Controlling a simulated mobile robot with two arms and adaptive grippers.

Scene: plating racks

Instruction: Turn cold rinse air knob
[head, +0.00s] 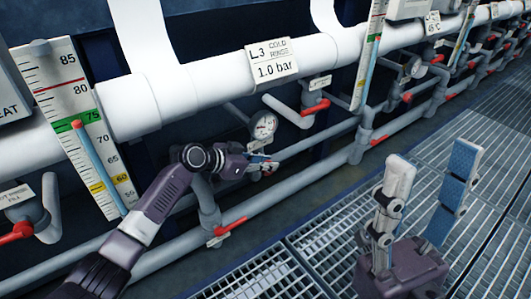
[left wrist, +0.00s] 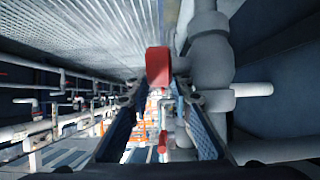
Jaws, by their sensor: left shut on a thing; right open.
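The white pipe sign (head: 271,62) reads L3 cold rinse, 1.0 bar. Below it are a round gauge (head: 264,125) and a small tag (head: 258,144). My left gripper (head: 266,167) is just under the gauge, at the grey pipework. In the left wrist view a red knob (left wrist: 158,67) shows between the tips of my left gripper (left wrist: 159,88), which is shut on it. The fingers hide most of this knob in the head view, and its turn angle cannot be told. My right gripper (head: 432,160) is open and empty, raised above the floor grating at the right.
Red lever valves stand close by, one below my left gripper (head: 230,227) and one to its upper right (head: 315,107). A level scale (head: 85,110) stands at the left. Grey pipes run along the wall. The floor grating (head: 300,255) is clear.

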